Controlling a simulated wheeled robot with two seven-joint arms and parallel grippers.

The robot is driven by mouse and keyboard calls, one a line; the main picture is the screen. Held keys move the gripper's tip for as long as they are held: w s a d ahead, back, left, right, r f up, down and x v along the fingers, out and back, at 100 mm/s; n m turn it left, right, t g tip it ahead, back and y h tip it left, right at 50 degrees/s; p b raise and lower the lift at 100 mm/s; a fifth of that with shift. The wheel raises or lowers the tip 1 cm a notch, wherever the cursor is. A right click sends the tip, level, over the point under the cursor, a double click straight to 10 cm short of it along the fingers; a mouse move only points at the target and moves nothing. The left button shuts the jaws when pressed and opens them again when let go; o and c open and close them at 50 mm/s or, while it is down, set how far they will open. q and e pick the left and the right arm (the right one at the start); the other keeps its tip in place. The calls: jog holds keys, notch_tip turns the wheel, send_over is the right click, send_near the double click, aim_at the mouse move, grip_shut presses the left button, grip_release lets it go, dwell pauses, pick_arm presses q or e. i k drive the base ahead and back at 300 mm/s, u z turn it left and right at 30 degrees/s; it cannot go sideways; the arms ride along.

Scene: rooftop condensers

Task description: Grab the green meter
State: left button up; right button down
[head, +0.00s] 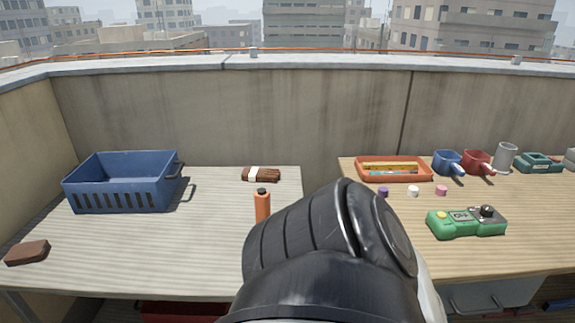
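The green meter (440,224) lies on the right-hand wooden table (520,255), right of centre in the head view. It has a small display, a yellow button and a dark knob on a grey end. Nothing covers it. One of my own arm links fills the lower middle of the view, left of the meter and apart from it in the picture. Neither gripper's fingers can be seen.
Behind the meter are small caps (413,191), an orange tray (393,179), a blue mug (446,162), a red mug (476,162), a grey cylinder (504,157) and a teal device (538,162). The left table holds a blue crate (125,198) and an orange bottle (262,206).

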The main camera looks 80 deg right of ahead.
aim_at(469, 222)
jog(key=z, duration=3.8)
jog(key=i, duration=0.5)
jog(key=u, duration=0.4)
jog(key=k, duration=0.35)
jog(key=z, duration=1.4)
jog(key=i, duration=0.4)
jog(key=u, duration=1.3)
